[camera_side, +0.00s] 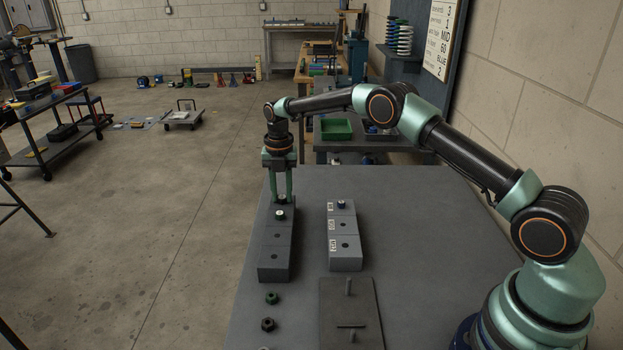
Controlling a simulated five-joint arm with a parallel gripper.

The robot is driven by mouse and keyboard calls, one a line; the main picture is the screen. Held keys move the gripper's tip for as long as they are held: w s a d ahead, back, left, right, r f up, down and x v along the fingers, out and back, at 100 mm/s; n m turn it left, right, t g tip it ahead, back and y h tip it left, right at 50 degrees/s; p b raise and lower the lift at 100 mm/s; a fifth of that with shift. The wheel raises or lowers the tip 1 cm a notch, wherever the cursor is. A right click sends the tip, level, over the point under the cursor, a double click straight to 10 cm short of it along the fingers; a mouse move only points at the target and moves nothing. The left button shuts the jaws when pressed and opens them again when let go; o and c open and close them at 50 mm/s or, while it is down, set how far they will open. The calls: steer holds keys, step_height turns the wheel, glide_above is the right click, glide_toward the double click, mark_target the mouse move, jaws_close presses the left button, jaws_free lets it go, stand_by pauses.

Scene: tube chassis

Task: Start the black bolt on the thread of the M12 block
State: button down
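My gripper (281,197) points straight down over the far end of the dark grey row of blocks (275,266) on the left of the bench. A small dark bolt head (282,199) shows between its fingertips. I cannot tell whether the fingers touch it. A bolt with a pale top (281,214) sits in that row just in front of the fingers. A black bolt (267,324) stands loose near the front left of the bench. The lighter row of labelled blocks (346,262) stands to the right, with open holes. Its labels are too small to read, so I cannot tell which block is M12.
A dark green bolt (271,298) and a partly cut-off pale one (263,348) stand near the black bolt. A flat plate (336,300) lies front centre. The bench's right side (420,240) is clear.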

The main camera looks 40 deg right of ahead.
steer(key=shift+r, duration=2.6)
steer(key=shift+s+r, duration=0.35)
steer(key=shift+s, duration=0.05)
steer(key=s+f, duration=0.1)
steer(key=s, duration=2)
steer(key=shift+a, duration=0.35)
steer(key=shift+f, duration=0.45)
steer(key=shift+f, duration=0.3)
